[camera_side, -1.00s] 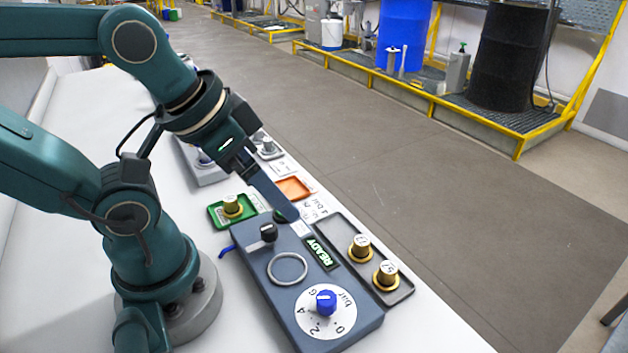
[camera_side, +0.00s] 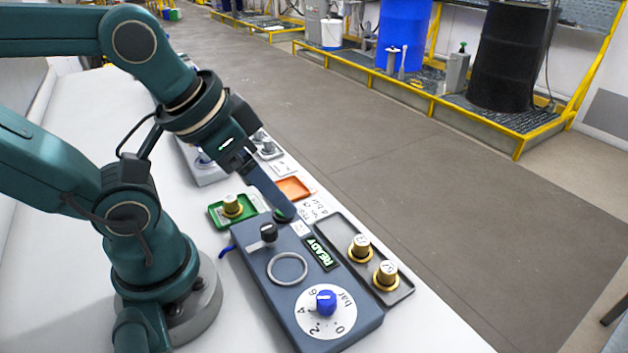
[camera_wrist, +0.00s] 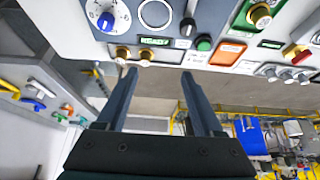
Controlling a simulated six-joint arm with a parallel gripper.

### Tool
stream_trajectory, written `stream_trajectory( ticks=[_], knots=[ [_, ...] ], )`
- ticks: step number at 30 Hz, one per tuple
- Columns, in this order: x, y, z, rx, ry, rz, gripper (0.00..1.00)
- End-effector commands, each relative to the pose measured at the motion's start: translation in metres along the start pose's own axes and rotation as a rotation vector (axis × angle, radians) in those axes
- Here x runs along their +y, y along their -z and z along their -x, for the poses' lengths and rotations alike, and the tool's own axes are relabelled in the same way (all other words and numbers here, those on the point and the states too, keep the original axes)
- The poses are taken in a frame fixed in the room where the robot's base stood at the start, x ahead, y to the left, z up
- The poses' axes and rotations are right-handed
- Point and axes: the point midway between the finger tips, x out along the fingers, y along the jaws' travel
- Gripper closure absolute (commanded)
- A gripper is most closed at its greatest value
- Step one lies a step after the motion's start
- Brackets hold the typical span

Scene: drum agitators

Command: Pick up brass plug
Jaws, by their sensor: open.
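Three brass plugs with pale tops are in view. One brass plug (camera_side: 232,207) stands upright in a green tray (camera_side: 215,222). Two more, a nearer plug (camera_side: 386,273) and a farther plug (camera_side: 360,247), stand in a dark grey tray (camera_side: 398,295) right of the panel. In the wrist view the pair also shows, one plug (camera_wrist: 122,53) beside the other (camera_wrist: 146,56), just beyond my fingertips. My gripper (camera_side: 288,213) hangs over the panel's far end, between the green and grey trays. In the wrist view my gripper (camera_wrist: 159,73) is open, with nothing between its fingers.
The grey-blue panel (camera_side: 300,260) carries a blue knob (camera_side: 326,301), a metal ring (camera_side: 287,268), a black knob (camera_side: 268,232) and a lit READY display (camera_side: 321,252). The white bench's front right is bare.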

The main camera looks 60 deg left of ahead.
Motion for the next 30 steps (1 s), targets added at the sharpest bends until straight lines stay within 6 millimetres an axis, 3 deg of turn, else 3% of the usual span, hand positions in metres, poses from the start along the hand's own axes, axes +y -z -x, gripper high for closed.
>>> stream_trajectory(
  ticks=[2,8,14,22,30],
  knots=[
    [0.000,0.002,0.002,0.006,0.000,0.031,0.31],
    [0.002,0.036,0.008,0.001,-0.005,0.129,0.31],
    [0.008,0.071,-0.010,-0.088,-0.004,0.206,0.31],
    [0.020,0.099,-0.064,-0.247,0.017,0.270,0.31],
    [0.032,0.093,-0.127,-0.410,0.050,0.271,0.31]
  ],
)
